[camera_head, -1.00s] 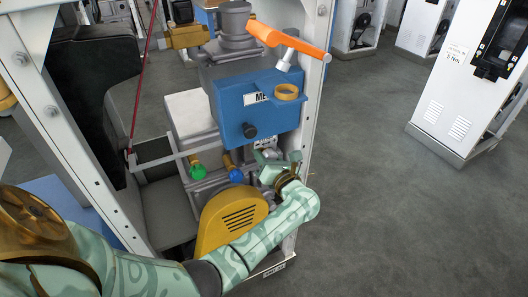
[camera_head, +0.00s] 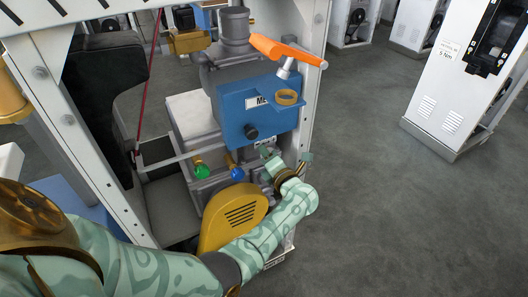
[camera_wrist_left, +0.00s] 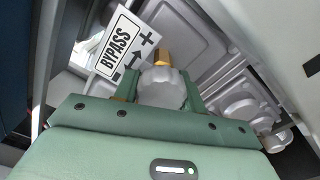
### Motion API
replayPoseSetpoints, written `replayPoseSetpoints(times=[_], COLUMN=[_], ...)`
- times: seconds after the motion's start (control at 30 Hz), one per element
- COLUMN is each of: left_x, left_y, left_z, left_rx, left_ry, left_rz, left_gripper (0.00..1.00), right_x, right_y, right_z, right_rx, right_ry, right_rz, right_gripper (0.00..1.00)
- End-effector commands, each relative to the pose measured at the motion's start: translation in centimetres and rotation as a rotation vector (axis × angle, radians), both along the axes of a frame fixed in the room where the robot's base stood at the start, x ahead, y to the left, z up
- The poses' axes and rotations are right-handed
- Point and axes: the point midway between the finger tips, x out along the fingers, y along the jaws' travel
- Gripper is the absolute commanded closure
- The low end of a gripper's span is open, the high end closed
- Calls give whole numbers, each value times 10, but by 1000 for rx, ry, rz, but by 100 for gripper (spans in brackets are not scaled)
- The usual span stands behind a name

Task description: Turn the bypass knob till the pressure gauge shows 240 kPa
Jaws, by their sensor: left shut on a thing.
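The bypass knob (camera_wrist_left: 163,88) is a pale grey fluted knob with a brass stem, seen in the left wrist view. My left gripper (camera_wrist_left: 160,92) is shut on it, one green finger on each side. A white BYPASS label (camera_wrist_left: 125,48) with plus, minus and a double arrow sits beside the knob. In the head view my left gripper (camera_head: 286,165) is low on the right side of the machine, where it largely hides the knob. I can make out no pressure gauge dial, so no reading shows. My right gripper is in neither view.
A blue box (camera_head: 240,112) with a black knob (camera_head: 251,132) is above my gripper, and an orange handle (camera_head: 285,50) tops it. A yellow guard (camera_head: 233,215), a green knob (camera_head: 202,171) and a blue knob (camera_head: 237,174) are near my forearm. White frame posts flank the machine; open floor (camera_head: 380,200) lies right.

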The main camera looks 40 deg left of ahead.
Motion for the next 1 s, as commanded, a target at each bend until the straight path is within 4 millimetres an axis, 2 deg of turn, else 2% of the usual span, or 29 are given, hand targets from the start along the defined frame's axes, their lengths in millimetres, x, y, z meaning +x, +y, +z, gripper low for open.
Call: replayPoseSetpoints(times=[0.47, 0.5, 0.57, 1.0], left_x=[1, 1, 1, -1], left_y=[-2, -2, -2, -2], left_z=[-1, -1, -1, 0], left_rx=[5, 5, 5, 5], left_ry=[15, 15, 15, 13], left_rz=[-4, -4, -4, 0], left_gripper=[82, 54, 38, 38], right_x=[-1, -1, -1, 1], right_y=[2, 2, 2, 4], right_z=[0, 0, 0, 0], right_rx=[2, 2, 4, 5], right_ry=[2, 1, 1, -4], right_rz=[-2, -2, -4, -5], right_gripper=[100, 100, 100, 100])
